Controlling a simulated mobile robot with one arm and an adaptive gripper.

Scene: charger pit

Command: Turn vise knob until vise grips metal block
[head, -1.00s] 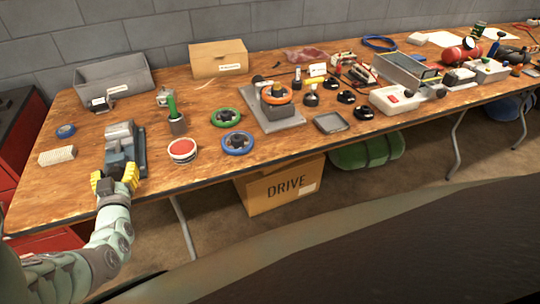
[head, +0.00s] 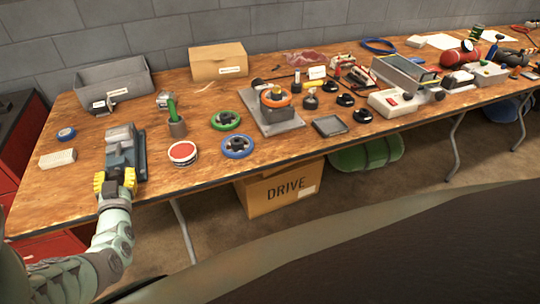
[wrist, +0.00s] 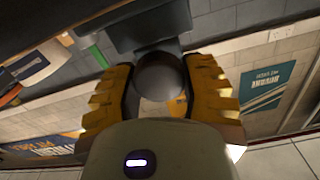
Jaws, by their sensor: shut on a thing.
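The grey vise (head: 122,146) stands on the wooden workbench near its left front edge. My gripper (head: 115,184) is at the front end of the vise, with its yellow fingers around the knob. In the wrist view the dark round vise knob (wrist: 160,74) sits between the two yellow fingers of my gripper (wrist: 160,88), and they are shut on it. The vise body (wrist: 148,28) shows behind the knob. I cannot make out the metal block or the gap between the jaws.
A white ribbed block (head: 57,158) and a blue tape roll (head: 66,134) lie left of the vise. A round red-and-white tin (head: 183,154) and a green-handled tool (head: 174,120) stand to its right. A grey bin (head: 113,84) is behind. The workbench (head: 60,205) is bare at its left front corner.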

